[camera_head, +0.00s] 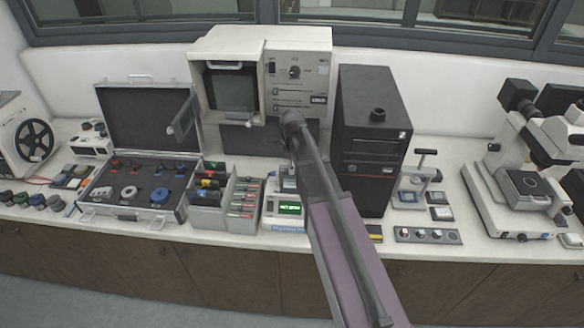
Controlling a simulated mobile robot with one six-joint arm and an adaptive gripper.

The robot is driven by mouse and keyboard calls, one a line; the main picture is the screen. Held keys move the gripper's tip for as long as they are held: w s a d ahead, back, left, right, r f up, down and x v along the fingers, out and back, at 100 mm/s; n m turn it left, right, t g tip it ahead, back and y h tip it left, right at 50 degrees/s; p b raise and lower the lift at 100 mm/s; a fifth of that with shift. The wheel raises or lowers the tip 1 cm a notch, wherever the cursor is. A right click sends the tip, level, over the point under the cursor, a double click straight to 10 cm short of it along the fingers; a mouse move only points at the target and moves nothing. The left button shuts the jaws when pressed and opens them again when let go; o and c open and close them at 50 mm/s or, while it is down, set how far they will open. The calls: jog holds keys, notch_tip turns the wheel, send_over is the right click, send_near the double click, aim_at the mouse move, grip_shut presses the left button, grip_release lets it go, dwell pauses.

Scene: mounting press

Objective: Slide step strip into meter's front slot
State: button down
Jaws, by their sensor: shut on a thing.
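The meter (284,222) is a small pale device with a lit green display and a grey upper part, on the counter near the middle. My arm crosses in front of its right side. My gripper (281,152) shows only as dark parts beside and behind my arm, above and behind the meter as seen here. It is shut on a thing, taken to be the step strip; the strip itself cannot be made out. My arm hides the fingertips. The meter's front slot is too small to tell, and no contact between strip and meter can be seen.
An open case (84,205) and a grey divided bin (211,216) stand left of the meter. A black tower (372,140) stands close on the right, with a small press (411,186) beyond. A beige viewer (300,75) stands behind. A microscope (515,195) is far right.

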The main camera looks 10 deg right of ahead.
jog(key=shift+f, duration=0.5)
jog(key=c, duration=0.5)
grip_release()
jog(key=shift+c, duration=0.2)
jog(key=shift+r, duration=0.2)
